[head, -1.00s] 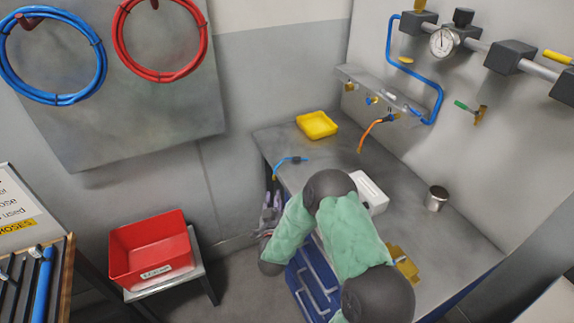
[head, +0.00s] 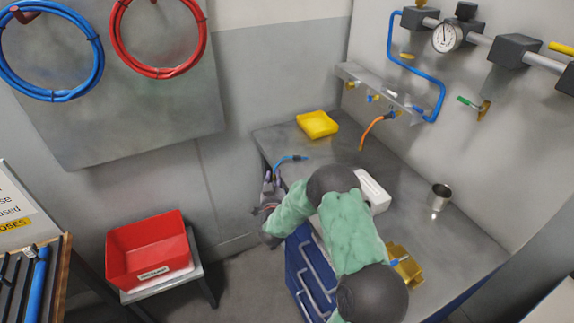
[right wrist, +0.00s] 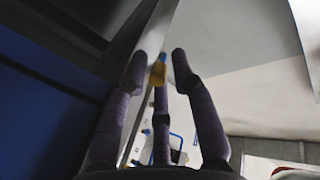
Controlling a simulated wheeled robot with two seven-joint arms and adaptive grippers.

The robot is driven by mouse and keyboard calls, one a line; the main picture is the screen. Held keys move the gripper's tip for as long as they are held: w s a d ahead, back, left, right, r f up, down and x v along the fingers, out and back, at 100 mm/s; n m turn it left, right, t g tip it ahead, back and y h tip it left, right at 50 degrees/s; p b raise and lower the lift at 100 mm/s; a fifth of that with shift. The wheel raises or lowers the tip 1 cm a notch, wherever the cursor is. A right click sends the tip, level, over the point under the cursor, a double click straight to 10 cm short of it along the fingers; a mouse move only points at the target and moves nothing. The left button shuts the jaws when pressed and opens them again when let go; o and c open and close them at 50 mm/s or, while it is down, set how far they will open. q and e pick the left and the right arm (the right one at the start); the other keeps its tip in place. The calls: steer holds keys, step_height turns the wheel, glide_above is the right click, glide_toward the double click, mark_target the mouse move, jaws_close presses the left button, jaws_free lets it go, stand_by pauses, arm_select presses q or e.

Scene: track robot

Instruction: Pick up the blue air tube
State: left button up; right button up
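A short blue air tube (head: 287,160) lies at the bench's left edge in the head view, with a dark fitting at its right end. Its left end bends down over the edge. My right gripper (head: 272,190) is just below that end, beside the bench's left side, partly hidden by my own wrist. In the right wrist view the gripper's fingers (right wrist: 158,68) are spread with a gap between them, and nothing is clearly held. A small yellow thing (right wrist: 157,74) shows between the fingertips; I cannot tell what it is. My left gripper is not in view.
The grey bench (head: 400,215) carries a yellow tray (head: 317,124), a white box (head: 373,191) and a metal cup (head: 439,197). An orange tube (head: 374,128) hangs from the wall fittings. A red bin (head: 150,250) stands on a stool at left. Blue and red hose coils hang behind.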

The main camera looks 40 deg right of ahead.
jaws_close()
